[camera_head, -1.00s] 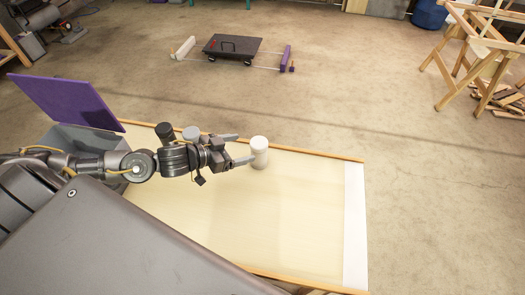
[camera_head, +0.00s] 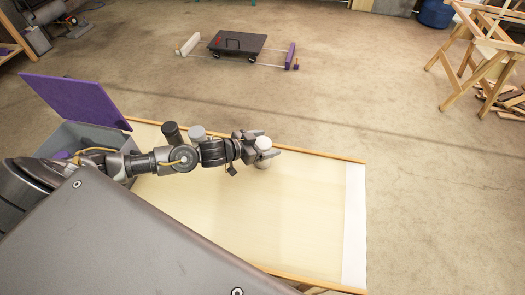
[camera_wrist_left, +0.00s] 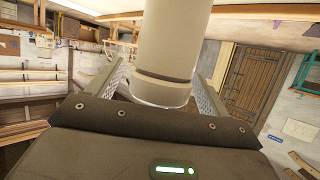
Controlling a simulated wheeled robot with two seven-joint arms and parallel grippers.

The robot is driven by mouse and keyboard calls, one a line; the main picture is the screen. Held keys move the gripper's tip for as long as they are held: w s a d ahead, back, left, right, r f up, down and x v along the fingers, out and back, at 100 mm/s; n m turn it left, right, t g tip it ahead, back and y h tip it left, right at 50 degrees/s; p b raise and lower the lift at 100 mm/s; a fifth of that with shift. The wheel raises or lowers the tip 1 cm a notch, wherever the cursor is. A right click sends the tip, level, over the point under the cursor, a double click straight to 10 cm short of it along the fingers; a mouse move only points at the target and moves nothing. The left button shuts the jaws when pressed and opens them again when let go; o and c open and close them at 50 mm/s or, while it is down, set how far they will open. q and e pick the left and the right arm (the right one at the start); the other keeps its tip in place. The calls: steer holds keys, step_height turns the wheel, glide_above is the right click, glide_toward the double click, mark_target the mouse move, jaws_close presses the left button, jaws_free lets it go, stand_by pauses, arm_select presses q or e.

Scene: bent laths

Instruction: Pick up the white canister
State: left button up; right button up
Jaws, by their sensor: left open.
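The white canister (camera_head: 263,143) stands upright on the pale tabletop (camera_head: 250,215), near its far edge. It also fills the upper middle of the left wrist view (camera_wrist_left: 172,50), between the two fingers. My left gripper (camera_head: 262,145) is open, with one finger on each side of the canister. In the head view the fingers partly hide its body. Whether a finger touches it, I cannot tell. My right gripper is not in view.
A dark canister (camera_head: 172,133) and a grey one (camera_head: 197,133) stand behind my left arm. A grey bin with a raised purple lid (camera_head: 75,100) is at the left. The table's right part is clear. A black cart (camera_head: 237,44) is on the floor beyond.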

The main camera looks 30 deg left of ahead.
arm_select(q)
steer(key=shift+w+d+f, duration=0.2)
steer(key=shift+w+d, duration=0.05)
steer(key=shift+w, duration=0.1)
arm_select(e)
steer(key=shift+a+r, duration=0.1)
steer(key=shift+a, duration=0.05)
arm_select(q)
steer(key=c, duration=1.2)
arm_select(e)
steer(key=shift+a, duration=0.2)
arm_select(q)
steer(key=shift+r, duration=0.2)
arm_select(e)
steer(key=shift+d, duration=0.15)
